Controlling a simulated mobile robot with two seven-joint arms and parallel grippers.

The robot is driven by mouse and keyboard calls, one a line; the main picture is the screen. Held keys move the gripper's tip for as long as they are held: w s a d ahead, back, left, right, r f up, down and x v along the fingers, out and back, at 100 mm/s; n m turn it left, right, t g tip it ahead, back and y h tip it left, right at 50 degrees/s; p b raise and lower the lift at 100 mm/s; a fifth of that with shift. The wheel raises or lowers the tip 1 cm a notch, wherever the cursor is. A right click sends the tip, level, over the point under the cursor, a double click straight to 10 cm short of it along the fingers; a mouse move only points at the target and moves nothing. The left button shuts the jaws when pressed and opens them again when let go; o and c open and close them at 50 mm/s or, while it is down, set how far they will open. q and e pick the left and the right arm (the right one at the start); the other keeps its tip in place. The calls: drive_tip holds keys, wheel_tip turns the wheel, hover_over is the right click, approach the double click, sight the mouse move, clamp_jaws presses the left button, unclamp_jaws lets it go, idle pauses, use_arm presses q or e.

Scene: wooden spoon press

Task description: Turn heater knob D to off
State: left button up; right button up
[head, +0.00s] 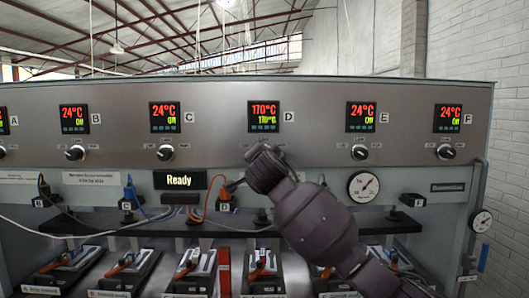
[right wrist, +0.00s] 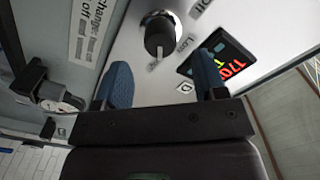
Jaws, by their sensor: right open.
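Heater knob D (right wrist: 159,36) is a black round knob with a lighter pointer, on the metal panel in the right wrist view. Printed labels stand around it, one reading like "Low". Display D (head: 264,117) reads 170°C, with a second lit line below it; it also shows tilted in the right wrist view (right wrist: 220,60). My right gripper (right wrist: 162,80) is open, its two blue fingers apart and pointing at the panel, with the knob showing between and beyond them. Contact cannot be told. In the head view my right wrist hides knob D. My left gripper is out of view.
Displays B (head: 75,119), C (head: 165,117), E (head: 361,117) and F (head: 448,118) read 24°C, with their knobs below. A "Ready" sign (head: 179,180), round gauge (head: 363,187), dark shelf (head: 160,228) and cables are lower down.

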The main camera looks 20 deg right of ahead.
drive_tip(key=shift+p+x, duration=0.6)
drive_tip(key=shift+x, duration=1.9)
drive_tip(key=shift+c, duration=0.5)
drive_tip(key=shift+a, duration=0.1)
drive_tip(key=c, duration=0.8)
